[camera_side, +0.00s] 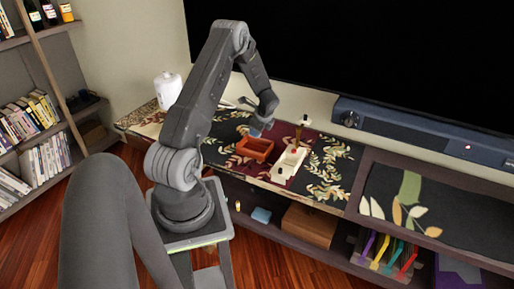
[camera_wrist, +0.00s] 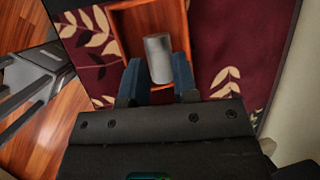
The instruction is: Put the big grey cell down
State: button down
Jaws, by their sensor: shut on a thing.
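The big grey cell (camera_wrist: 158,52) is a plain grey cylinder in the wrist view. My gripper (camera_side: 256,131) is shut on it, with one blue finger on each side. Beyond the cell in the wrist view is an open orange-brown tray (camera_wrist: 125,36). In the side view this tray (camera_side: 243,151) lies on the dark patterned runner, and my gripper is just above its back edge. The cell cannot be made out clearly in the side view. I cannot tell whether it touches the tray.
A cream holder (camera_side: 279,175) with small items on it stands just right of the tray. A thin brown upright piece (camera_side: 300,131) is behind it. A white canister (camera_side: 167,90) stands at the back left. A dark soundbar (camera_side: 420,131) runs along the back right.

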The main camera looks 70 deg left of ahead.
jog(key=shift+f, duration=3.4)
jog(key=shift+f, duration=0.2)
jog(key=c, duration=1.2)
grip_release()
jog(key=shift+o, duration=0.2)
